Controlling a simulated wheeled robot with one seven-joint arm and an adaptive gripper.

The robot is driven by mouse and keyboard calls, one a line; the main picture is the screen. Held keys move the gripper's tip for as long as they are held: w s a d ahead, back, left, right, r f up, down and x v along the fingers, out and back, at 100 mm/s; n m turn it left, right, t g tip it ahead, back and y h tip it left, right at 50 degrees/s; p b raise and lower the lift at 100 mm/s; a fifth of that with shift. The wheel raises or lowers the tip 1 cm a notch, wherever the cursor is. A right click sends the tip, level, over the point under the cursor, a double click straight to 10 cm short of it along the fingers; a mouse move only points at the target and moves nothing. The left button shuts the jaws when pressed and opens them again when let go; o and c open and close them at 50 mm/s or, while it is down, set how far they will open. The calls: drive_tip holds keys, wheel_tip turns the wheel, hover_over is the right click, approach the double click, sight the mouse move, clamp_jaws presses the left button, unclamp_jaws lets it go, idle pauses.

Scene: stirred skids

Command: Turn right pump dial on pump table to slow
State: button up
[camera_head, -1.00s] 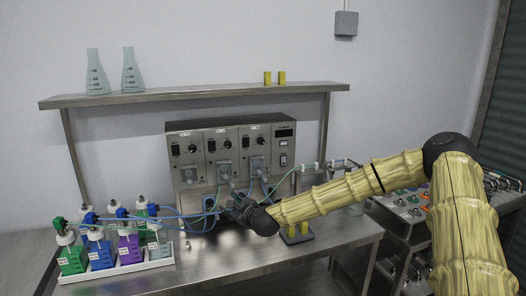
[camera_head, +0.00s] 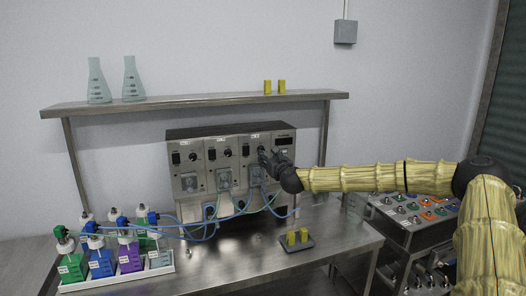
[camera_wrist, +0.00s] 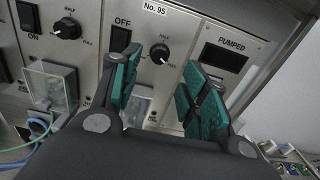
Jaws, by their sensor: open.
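The pump unit (camera_head: 185,208) stands on the steel pump table (camera_head: 235,265). Its right pump panel, marked No. 95 in the wrist view, carries a black dial (camera_wrist: 160,53) with HALF and FULL marks around it. The dial's exact pointer direction is too small to tell. My gripper (camera_wrist: 163,82) is open, with its green-padded fingers in front of this panel. The dial shows between and beyond the fingertips, with no clear contact. In the head view my gripper (camera_head: 268,158) covers much of the right panel, and the dial is hard to make out.
Left of that panel is another dial (camera_wrist: 67,28). A switch marked OFF (camera_wrist: 120,38) sits close to my left finger. Blue tubes (camera_head: 225,217) run to several bottles in a white tray (camera_head: 118,276). A shelf (camera_head: 200,105) spans above. A small tray (camera_head: 297,247) holds yellow blocks.

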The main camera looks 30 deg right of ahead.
drive_tip(key=shift+p+x, duration=0.95)
drive_tip(key=shift+x, duration=2.15)
drive_tip(key=shift+f, duration=0.1)
clamp_jaws()
